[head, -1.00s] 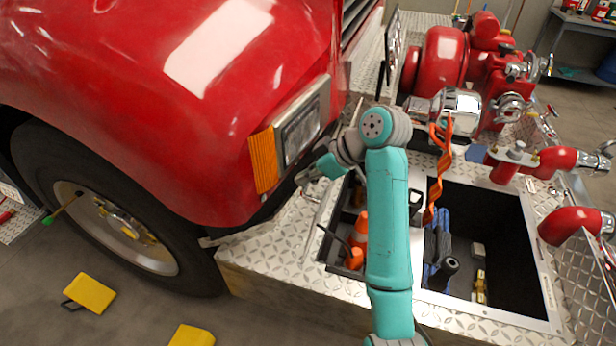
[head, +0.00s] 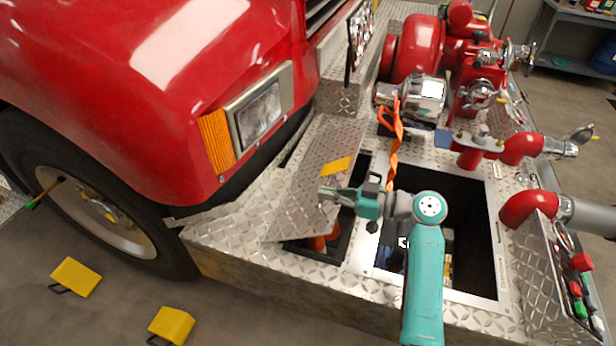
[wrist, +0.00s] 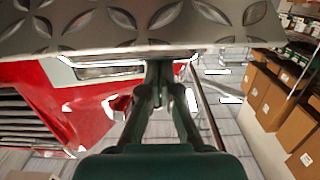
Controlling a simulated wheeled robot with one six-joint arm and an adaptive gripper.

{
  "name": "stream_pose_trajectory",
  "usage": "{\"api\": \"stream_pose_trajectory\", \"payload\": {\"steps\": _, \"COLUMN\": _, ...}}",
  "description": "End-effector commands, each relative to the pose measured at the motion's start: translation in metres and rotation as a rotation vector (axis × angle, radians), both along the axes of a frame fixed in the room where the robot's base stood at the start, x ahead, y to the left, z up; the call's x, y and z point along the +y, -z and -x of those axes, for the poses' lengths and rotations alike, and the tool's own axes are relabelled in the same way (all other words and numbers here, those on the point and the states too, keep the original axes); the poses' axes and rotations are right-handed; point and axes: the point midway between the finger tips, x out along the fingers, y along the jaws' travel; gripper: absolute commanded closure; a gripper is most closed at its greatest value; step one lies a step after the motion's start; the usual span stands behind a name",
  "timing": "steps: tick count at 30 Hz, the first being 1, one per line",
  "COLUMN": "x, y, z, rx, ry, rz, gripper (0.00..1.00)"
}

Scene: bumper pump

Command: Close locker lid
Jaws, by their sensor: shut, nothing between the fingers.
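The locker lid (head: 300,195) is a diamond-plate panel with a yellow label, tilted over the left part of the locker opening (head: 352,235) in the bumper deck. My gripper (head: 328,194) is shut and empty at the lid's right side, in front of its plate in the head view. In the wrist view my gripper (wrist: 160,72) points at the lid's edge, and the lid's plate (wrist: 150,25) fills the top of the picture. I cannot tell whether the fingers touch the lid. Orange items (head: 322,240) show in the locker below the lid.
A second, uncovered compartment (head: 470,235) lies to the right. An orange strap (head: 392,140) hangs at its back edge. Red pump pipes (head: 525,148) stand at the right. The truck's red fender and headlight (head: 258,112) are close at the left.

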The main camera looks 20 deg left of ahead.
Motion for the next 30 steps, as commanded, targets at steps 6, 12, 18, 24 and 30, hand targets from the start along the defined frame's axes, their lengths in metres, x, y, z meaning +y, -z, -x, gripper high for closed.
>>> {"api": "stream_pose_trajectory", "payload": {"steps": 6, "x": -0.033, "y": 0.032, "z": 0.001, "rx": -0.004, "ry": 0.002, "rz": -0.148, "gripper": 1.0}}
{"api": "stream_pose_trajectory", "payload": {"steps": 12, "x": -0.05, "y": 0.057, "z": 0.001, "rx": -0.006, "ry": 0.001, "rz": -0.143, "gripper": 1.0}}
{"api": "stream_pose_trajectory", "payload": {"steps": 18, "x": -0.059, "y": 0.073, "z": 0.002, "rx": -0.006, "ry": -0.001, "rz": -0.142, "gripper": 1.0}}
{"api": "stream_pose_trajectory", "payload": {"steps": 24, "x": -0.062, "y": 0.079, "z": 0.002, "rx": -0.007, "ry": -0.001, "rz": -0.141, "gripper": 1.0}}
{"api": "stream_pose_trajectory", "payload": {"steps": 30, "x": -0.062, "y": 0.08, "z": 0.002, "rx": -0.007, "ry": -0.001, "rz": -0.141, "gripper": 1.0}}
